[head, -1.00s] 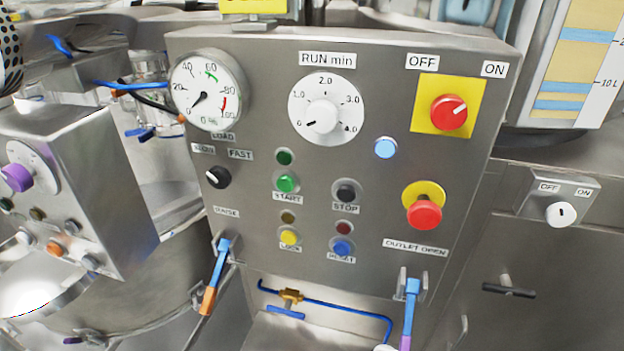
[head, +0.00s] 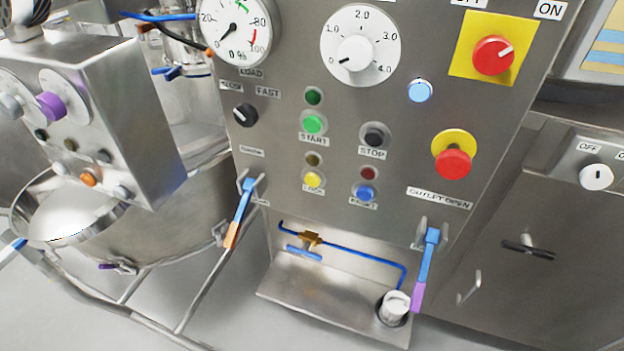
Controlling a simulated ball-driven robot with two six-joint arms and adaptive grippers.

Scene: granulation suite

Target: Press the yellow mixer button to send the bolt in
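The yellow button (head: 314,180) sits low on the grey mixer control panel (head: 320,215), on the left of the lower button row. Its label below is blurred and looks like LOCK. A dark amber lamp (head: 313,159) is just above it and the blue button (head: 365,193) is to its right. The green START button (head: 313,123) is higher up. I cannot make out a bolt in this view. Neither of my grippers shows.
Blue-handled levers hang at the panel's lower left (head: 240,212) and lower right (head: 427,265). A steel ledge (head: 320,300) with a white capped part (head: 397,305) juts out below. A second control box (head: 110,120) stands left above a steel bowl (head: 75,215). A red mushroom button (head: 453,162) is at right.

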